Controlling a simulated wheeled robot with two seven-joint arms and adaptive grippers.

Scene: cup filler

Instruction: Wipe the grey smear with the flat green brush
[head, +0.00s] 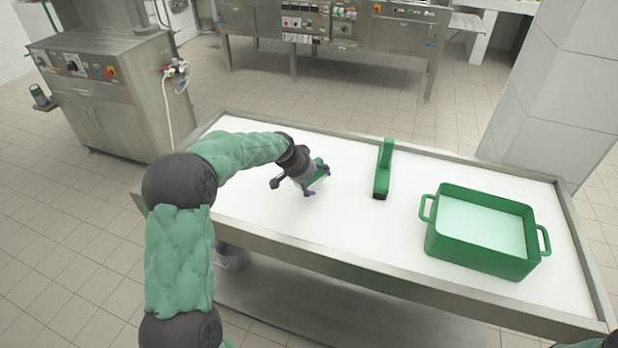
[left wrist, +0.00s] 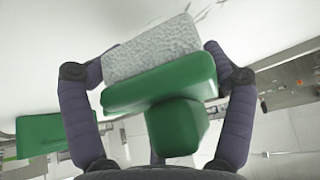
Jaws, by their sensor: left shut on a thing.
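My left gripper (head: 318,189) is shut on the flat green brush (head: 321,172), low over the left half of the white table top. In the left wrist view, the brush (left wrist: 165,88) sits between the two fingers (left wrist: 160,100), its green grip toward the palm and its pale, rough pad facing away. I cannot tell whether the pad touches the table. Faint grey marks, perhaps the smear (left wrist: 203,13), show on the white surface just beyond the pad. The gripper and brush hide part of the surface. My right gripper is out of view.
A green tub with two handles (head: 480,262) stands at the right. The table has a raised metal rim (head: 380,280).

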